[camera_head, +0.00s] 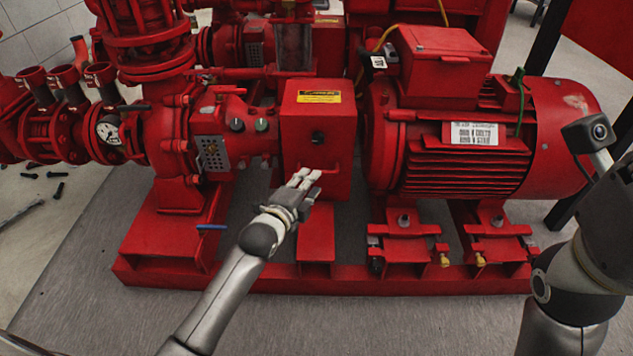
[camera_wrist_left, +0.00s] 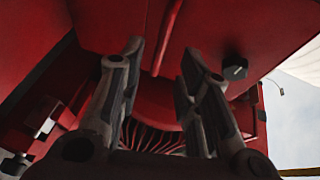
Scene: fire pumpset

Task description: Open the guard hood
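The guard hood (camera_head: 300,108) is a red box with a yellow label between the pump and the motor. It is down over the coupling area. A black knob (camera_head: 318,136) sits on its front, and a thin red handle (camera_head: 330,170) is low on that face. My left gripper (camera_head: 307,175) is at the handle. In the left wrist view its two fingers (camera_wrist_left: 163,56) stand apart, with the red handle bar (camera_wrist_left: 167,35) between and beyond the fingertips. I cannot tell whether they touch it. My right gripper is out of view; only my right arm shows.
The red motor (camera_head: 565,135) stands right of the hood, with a junction box (camera_head: 440,70) on top. Pump pipework (camera_head: 150,45) is at left. The red base frame (camera_head: 330,278) runs below. Bolts (camera_head: 58,190) lie on the floor at left.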

